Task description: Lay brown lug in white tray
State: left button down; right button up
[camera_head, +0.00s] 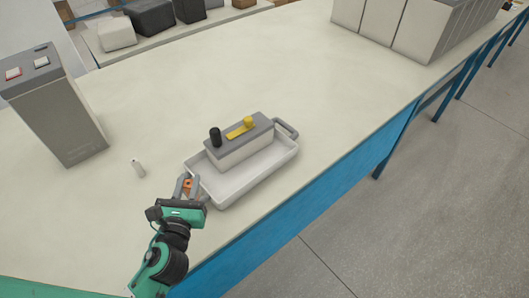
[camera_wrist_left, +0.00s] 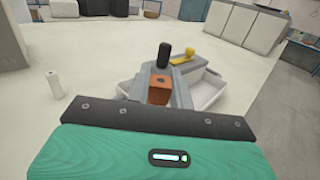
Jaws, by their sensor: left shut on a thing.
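The brown lug (camera_wrist_left: 159,88) is a small orange-brown block with a dark hole in its top. It shows between the fingers of my left gripper (camera_head: 188,184) in the head view (camera_head: 188,184), and the gripper is shut on it. The white tray (camera_head: 228,190) lies on the table, just right of and beyond my left gripper, and its rim also shows in the left wrist view (camera_wrist_left: 207,94). A grey-topped white battery with a black post and a yellow piece stands in the tray. I cannot tell the gap between lug and tray. My right gripper is out of view.
A small white cylinder (camera_head: 138,168) stands left of the tray. A tall grey battery case (camera_head: 60,115) stands at the left. Large white cases (camera_head: 400,25) stand at the back right. The table's blue front edge (camera_head: 300,220) runs close to the tray.

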aim_at(273, 158)
jog(key=i+l+u, duration=0.1)
jog(key=l, duration=0.5)
jog(key=i+l+u, duration=0.1)
jog(key=l, duration=0.5)
jog(key=i+l+u, duration=0.1)
jog(key=l, duration=0.5)
jog(key=i+l+u, duration=0.1)
jog(key=l, duration=0.5)
jog(key=i, duration=0.05)
